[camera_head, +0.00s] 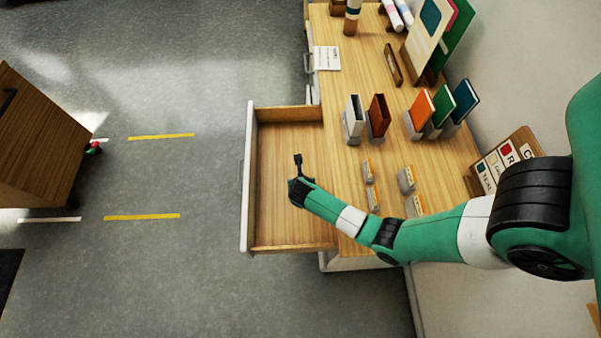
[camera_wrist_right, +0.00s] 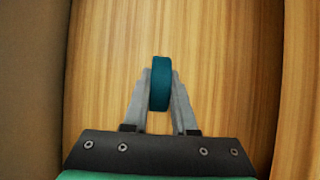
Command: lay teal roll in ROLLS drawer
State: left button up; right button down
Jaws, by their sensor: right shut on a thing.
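The teal roll (camera_wrist_right: 161,84) is held between the two grey fingers of my right gripper (camera_wrist_right: 160,100) in the right wrist view, with wood grain behind it. In the head view my right gripper (camera_head: 298,172) is over the open drawer (camera_head: 282,230), inside its walls. The roll is too small to make out there. I cannot tell whether it touches the drawer floor. The drawer is pulled out from the wooden table and looks otherwise empty. No ROLLS label is readable. My left gripper is out of view.
The wooden table (camera_head: 340,100) carries an orange book (camera_head: 420,110), a green book (camera_head: 441,104), a dark red book (camera_head: 378,115), small yellow-orange items, a white paper (camera_head: 327,58) and a card board (camera_head: 503,163). A wooden cabinet (camera_head: 35,140) stands at left.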

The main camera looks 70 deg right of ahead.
jog(key=shift+w, duration=0.1)
jog(key=shift+f, duration=0.5)
jog(key=c, duration=0.7)
grip_release()
jog(key=shift+r, duration=0.35)
jog(key=p+v, duration=0.5)
jog(key=v, duration=0.7)
jog(key=shift+r, duration=0.3)
